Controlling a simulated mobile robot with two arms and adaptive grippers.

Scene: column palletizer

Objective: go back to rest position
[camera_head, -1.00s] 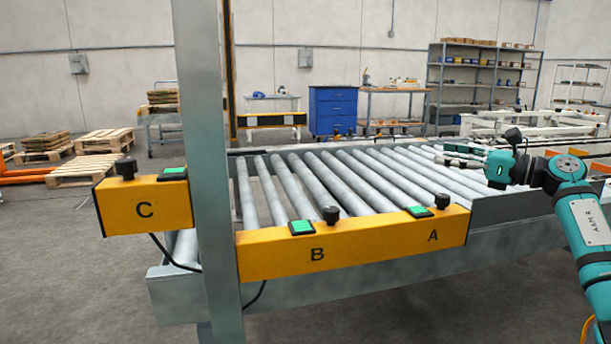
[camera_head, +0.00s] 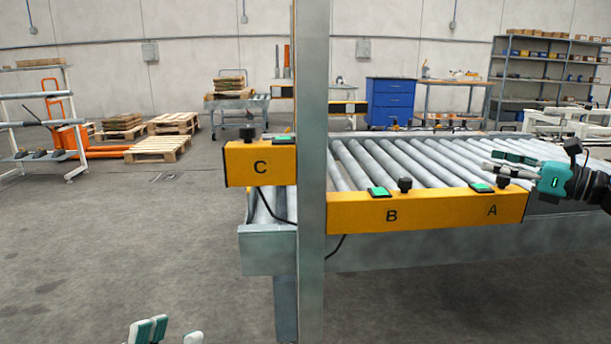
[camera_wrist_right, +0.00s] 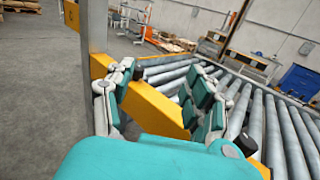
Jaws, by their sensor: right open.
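My right gripper (camera_head: 503,164) is at the right in the head view, its teal and grey fingers pointing left above the rollers of the conveyor (camera_head: 430,155). In the right wrist view my right gripper (camera_wrist_right: 160,76) has its two fingers spread with nothing between them. Beyond and below them is the yellow rail (camera_wrist_right: 155,110). My left gripper (camera_head: 165,333) shows only as teal and white finger parts at the bottom edge of the head view, over bare floor. The rest of it is cut off, and I cannot tell its opening.
A grey upright post (camera_head: 313,180) stands in front of the conveyor. Yellow panel C (camera_head: 262,165) is left of it; the yellow panel with B and A (camera_head: 440,211) is right of it. Pallets (camera_head: 160,148) and a blue cabinet (camera_head: 391,102) stand behind.

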